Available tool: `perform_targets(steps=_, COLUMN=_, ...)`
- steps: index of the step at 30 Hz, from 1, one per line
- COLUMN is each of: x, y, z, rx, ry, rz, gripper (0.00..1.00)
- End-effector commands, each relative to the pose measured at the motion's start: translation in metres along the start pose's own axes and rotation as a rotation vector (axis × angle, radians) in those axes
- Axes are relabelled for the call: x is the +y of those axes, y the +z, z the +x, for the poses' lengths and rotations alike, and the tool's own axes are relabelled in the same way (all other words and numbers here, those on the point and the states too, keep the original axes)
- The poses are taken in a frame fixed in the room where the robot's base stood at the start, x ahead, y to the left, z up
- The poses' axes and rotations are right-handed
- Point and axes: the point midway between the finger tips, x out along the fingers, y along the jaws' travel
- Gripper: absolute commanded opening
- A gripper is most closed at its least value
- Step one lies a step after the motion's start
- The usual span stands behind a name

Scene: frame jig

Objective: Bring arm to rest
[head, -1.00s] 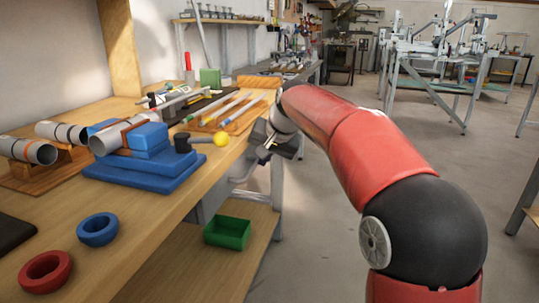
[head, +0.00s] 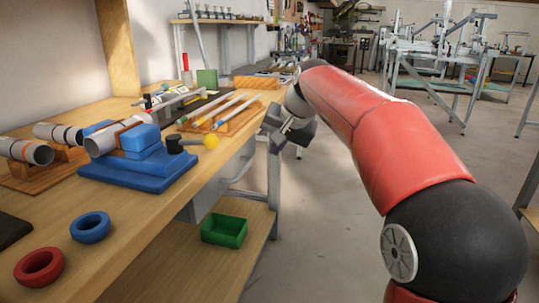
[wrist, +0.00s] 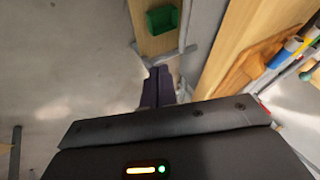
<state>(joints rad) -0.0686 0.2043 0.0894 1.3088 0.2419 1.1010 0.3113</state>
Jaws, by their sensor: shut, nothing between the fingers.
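My red and black arm reaches forward on the right of the head view. My gripper (head: 285,128) hangs in the air just off the right edge of the wooden workbench (head: 150,225). In the wrist view its dark fingers (wrist: 158,88) are together, with nothing visible between them. The gripper is apart from the blue jig (head: 140,172), which stands on the bench holding a grey tube (head: 103,145) with a yellow-knobbed lever (head: 211,142) at its side.
A red ring (head: 39,268) and a blue ring (head: 90,227) lie on the near bench. A green bin (head: 224,230) sits on the lower shelf and shows in the wrist view (wrist: 164,19). A wooden rack (head: 228,117) holds rods. The floor right of the bench is open.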

Motion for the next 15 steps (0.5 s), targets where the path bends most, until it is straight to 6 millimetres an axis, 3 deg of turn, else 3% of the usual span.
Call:
perform_targets(steps=3, x=0.001, y=-0.001, z=-0.025, rx=0.004, ry=0.001, rz=0.002, gripper=0.0)
perform_targets(steps=11, x=0.003, y=0.001, z=-0.051, rx=0.002, ry=0.005, rz=0.0, gripper=0.0)
perform_targets(steps=15, x=0.017, y=0.024, z=-0.065, rx=0.012, ry=0.036, rz=-0.02, gripper=0.0)
